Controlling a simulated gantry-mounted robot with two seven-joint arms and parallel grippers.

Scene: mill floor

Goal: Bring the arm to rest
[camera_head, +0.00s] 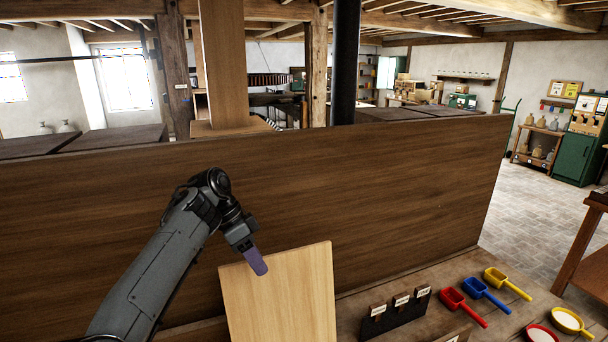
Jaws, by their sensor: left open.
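My left arm comes in from the lower left and bends over near the middle of the view. My left gripper (255,262) points down and to the right, with a purple finger showing, just in front of the top left part of a pale wooden board (285,300). I see nothing held in it. Whether the finger touches the board I cannot tell. My right gripper is not in the view.
A tall dark wooden panel (400,190) stands behind the arm.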

